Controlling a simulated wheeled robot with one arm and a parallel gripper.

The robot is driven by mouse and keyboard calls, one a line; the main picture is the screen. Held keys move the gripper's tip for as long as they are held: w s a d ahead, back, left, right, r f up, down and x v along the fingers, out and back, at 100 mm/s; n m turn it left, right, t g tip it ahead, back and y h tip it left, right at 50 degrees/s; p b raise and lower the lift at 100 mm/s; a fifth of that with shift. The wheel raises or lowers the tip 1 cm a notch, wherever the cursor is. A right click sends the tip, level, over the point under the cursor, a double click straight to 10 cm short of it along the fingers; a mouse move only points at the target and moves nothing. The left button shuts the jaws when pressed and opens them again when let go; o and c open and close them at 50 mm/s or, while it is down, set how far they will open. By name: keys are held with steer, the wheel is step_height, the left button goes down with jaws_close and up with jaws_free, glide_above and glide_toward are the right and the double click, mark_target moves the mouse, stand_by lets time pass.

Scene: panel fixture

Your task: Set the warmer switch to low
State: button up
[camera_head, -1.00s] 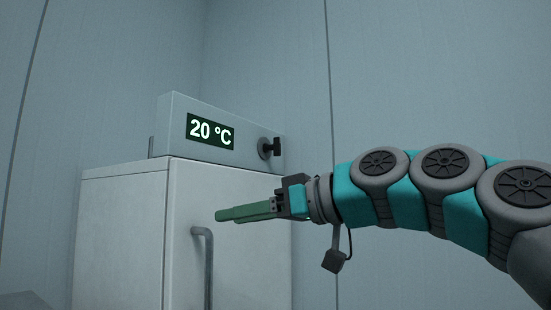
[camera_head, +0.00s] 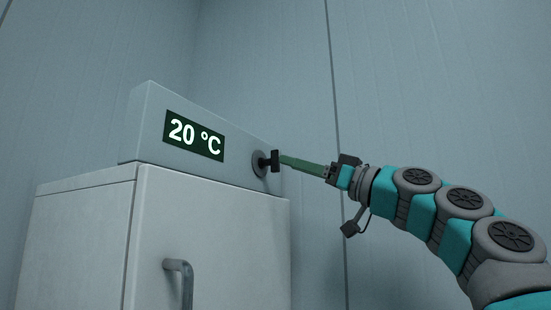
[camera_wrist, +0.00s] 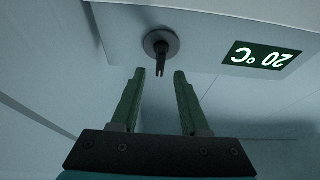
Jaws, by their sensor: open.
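The warmer switch (camera_head: 267,162) is a dark knob with a crossbar handle on a round base, on the front of the grey control box (camera_head: 146,128), right of the display (camera_head: 194,135) reading 20 °C. In the wrist view the switch (camera_wrist: 161,47) shows upside down, ahead of the fingertips and roughly between their lines. My gripper (camera_head: 283,159) has green fingers, and their tips appear close to the switch handle in the head view. In the wrist view my gripper (camera_wrist: 160,73) is open and empty. I cannot tell whether the fingertips touch the handle.
The control box stands on a pale cabinet (camera_head: 215,240) with a grey vertical door handle (camera_head: 182,284) below. Plain panel walls (camera_head: 430,80) stand behind. The space right of the box, around my arm, looks free.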

mark_target(276, 172)
steer(key=shift+p+x, duration=0.95)
steer(key=shift+x, duration=1.8)
steer(key=shift+c, duration=0.3)
jaws_close()
